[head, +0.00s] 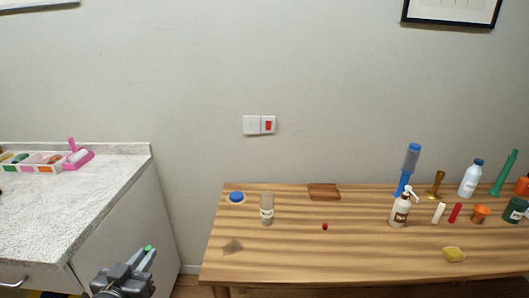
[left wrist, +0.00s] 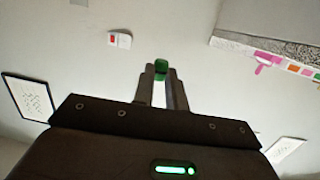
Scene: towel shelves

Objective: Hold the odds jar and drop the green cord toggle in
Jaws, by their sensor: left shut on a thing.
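The green cord toggle (left wrist: 161,66) is between the fingertips of my left gripper (left wrist: 161,74), which is shut on it. In the head view the toggle (head: 148,248) shows as a small green spot at the tip of my left gripper (head: 142,258), low in the picture, left of the wooden table and in front of the white counter. A clear jar with a pale label (head: 267,210), likely the odds jar, stands upright on the left part of the table. A blue lid (head: 236,197) lies to its left. My right gripper is not in view.
The wooden table (head: 330,262) has bottles, a lemon (head: 453,254) and several small things on its right side. A small red ball (head: 325,226) and a brown block (head: 323,191) lie near its middle. The white counter (head: 75,195) stands left, with a gap between.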

